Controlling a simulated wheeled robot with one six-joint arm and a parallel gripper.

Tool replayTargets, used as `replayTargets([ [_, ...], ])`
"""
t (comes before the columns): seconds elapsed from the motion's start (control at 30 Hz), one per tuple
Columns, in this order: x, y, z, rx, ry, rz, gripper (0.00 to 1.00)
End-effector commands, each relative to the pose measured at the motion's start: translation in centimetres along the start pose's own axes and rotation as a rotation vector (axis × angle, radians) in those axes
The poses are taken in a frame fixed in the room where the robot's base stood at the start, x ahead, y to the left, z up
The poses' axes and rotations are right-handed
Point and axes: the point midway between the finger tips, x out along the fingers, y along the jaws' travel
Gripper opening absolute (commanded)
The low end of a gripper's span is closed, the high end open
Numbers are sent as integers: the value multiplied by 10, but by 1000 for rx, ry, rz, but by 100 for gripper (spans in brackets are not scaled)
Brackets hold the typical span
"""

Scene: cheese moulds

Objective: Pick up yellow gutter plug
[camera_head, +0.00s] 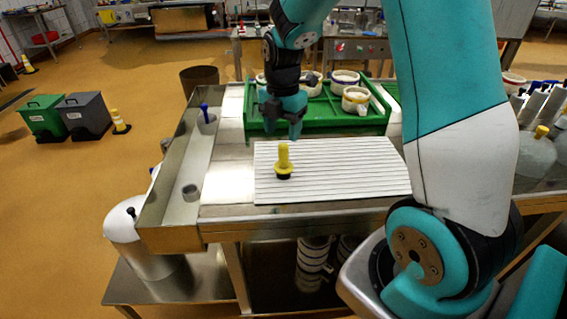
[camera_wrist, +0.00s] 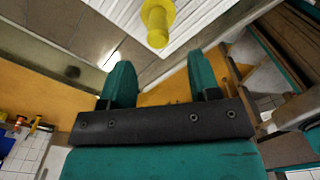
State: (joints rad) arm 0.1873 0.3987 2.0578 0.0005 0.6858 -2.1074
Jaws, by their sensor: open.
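The yellow gutter plug (camera_head: 284,160) stands upright on the white ribbed board (camera_head: 340,176), with a black ring at its base. In the wrist view the yellow plug (camera_wrist: 157,22) shows at the top, just beyond the fingertips and above the gap between them. My gripper (camera_head: 284,128) is above and behind the plug in the head view, apart from it. Its two teal fingers (camera_wrist: 160,82) are spread in the wrist view with nothing between them.
A green tray (camera_head: 248,112) with several white moulds (camera_head: 356,100) lies behind the board. A steel gutter (camera_head: 172,190) runs along the left, with a blue plug (camera_head: 204,112) and a grey drain socket (camera_head: 190,192). Cloudy jugs (camera_head: 534,155) stand at right.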

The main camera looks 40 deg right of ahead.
Motion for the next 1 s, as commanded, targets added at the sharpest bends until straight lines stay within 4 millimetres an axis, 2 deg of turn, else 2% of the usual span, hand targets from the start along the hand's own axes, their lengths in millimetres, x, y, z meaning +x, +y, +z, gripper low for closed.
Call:
replayTargets([
  [0.1,18,0,0,0,2,-3,56],
  [0.37,38,0,2,1,2,-3,56],
  [0.6,73,1,5,0,2,-2,56],
  [0.9,79,2,5,0,0,1,56],
  [1.0,79,2,5,1,0,1,33],
])
